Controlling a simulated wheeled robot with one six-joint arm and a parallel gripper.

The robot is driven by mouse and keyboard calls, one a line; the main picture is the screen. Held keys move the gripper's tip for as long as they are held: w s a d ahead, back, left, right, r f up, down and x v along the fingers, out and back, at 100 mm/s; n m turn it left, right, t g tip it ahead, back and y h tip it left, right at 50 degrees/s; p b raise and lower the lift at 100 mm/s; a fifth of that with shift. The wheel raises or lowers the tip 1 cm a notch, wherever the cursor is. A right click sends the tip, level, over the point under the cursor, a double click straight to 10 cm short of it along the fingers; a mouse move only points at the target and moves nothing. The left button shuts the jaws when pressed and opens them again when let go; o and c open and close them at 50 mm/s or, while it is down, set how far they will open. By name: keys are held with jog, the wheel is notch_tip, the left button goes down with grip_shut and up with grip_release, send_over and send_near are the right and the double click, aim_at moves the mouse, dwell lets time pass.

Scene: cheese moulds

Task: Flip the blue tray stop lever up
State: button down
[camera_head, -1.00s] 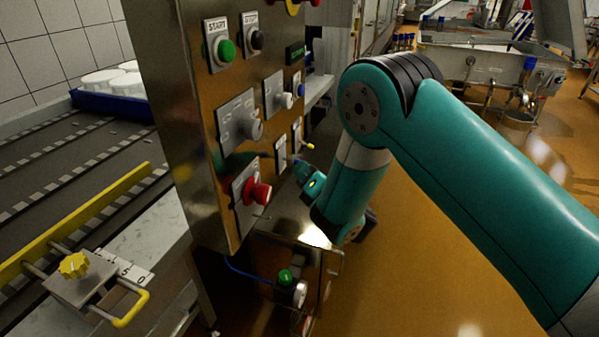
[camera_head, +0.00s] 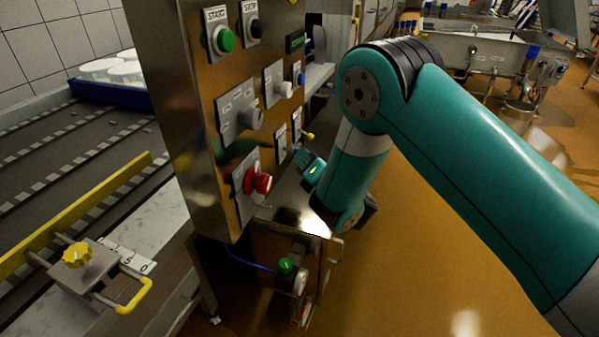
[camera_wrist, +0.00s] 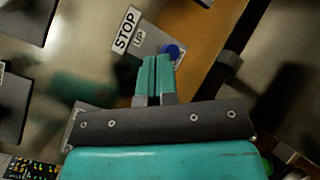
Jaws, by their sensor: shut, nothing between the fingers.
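The blue tray stop lever shows as a round blue knob (camera_wrist: 172,51) in the wrist view, beside a grey plate (camera_wrist: 151,44) with a label reading STOP and UP. My gripper (camera_wrist: 158,60) is shut and empty, its teal fingers together. Its fingertips overlap the plate's lower edge and lie just left of the knob; I cannot tell whether they touch it. The lever's shaft is hidden. In the head view my gripper (camera_head: 302,157) is at the right edge of the control panel (camera_head: 228,88), by a small plate (camera_head: 281,143).
A yellow-tipped lever (camera_head: 310,136) sits just above my gripper. A red button (camera_head: 260,183) is to its left, and a grey selector (camera_head: 250,118) is higher. A valve with a green top (camera_head: 286,265) stands below. Open floor lies to the right.

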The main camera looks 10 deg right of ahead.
dwell(0.8)
jog(key=s+d+f+b, duration=0.2)
jog(key=s+b, duration=0.4)
jog(key=b, duration=0.4)
jog(key=s+d+f+b, duration=0.1)
jog(key=s+f+b, duration=0.1)
jog(key=s+b, duration=0.4)
jog(key=shift+d+b, duration=0.35)
jog(key=shift+b, duration=1.75)
